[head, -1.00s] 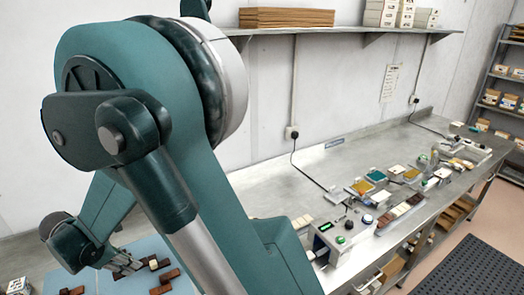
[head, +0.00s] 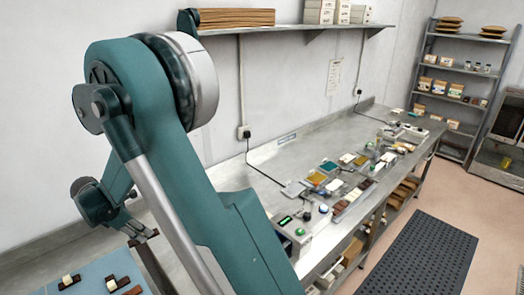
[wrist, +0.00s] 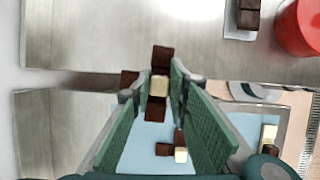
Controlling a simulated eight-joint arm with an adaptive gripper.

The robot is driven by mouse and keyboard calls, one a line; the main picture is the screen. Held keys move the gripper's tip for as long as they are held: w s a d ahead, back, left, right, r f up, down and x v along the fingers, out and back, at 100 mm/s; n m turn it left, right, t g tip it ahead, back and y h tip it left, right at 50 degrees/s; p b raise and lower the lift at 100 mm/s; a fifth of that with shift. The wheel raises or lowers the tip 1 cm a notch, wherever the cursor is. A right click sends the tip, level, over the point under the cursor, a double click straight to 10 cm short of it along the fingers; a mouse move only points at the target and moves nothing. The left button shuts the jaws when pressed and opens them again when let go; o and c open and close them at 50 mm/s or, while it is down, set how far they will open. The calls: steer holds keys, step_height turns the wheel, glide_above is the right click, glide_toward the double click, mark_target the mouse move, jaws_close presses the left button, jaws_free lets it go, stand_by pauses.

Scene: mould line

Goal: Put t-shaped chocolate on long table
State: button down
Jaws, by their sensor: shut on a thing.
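The t-shaped chocolate (wrist: 160,87) is made of dark brown blocks with one cream block in the middle. In the wrist view it sits between the green pads of my gripper (wrist: 161,100), which is shut on it; the left finger partly hides its side block. In the head view my gripper (head: 142,236) is at the lower left, above the near surface, with a small dark part of the chocolate showing at its tip. The long table (head: 322,152) is a steel bench running along the wall to the far right.
A blue mat (head: 92,268) with other brown and cream pieces (head: 68,282) lies below my gripper. The long table bears a device with a green display (head: 290,228), coloured trays (head: 318,178) and chocolate bars. A bare steel strip runs along its wall side.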

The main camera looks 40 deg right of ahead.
steer(key=w+d+m+g, duration=0.1)
steer(key=w+d+m, duration=0.1)
steer(key=d, duration=2.7)
steer(key=s+d, duration=0.3)
steer(key=d, duration=1)
steer(key=s+d+m+g, duration=0.1)
steer(key=s+d, duration=0.3)
steer(key=d, duration=1)
steer(key=shift+d+y, duration=0.3)
steer(key=shift+f, duration=3.15)
steer(key=shift+f+p, duration=0.3)
steer(key=shift+f, duration=1.55)
steer(key=shift+f, duration=0.2)
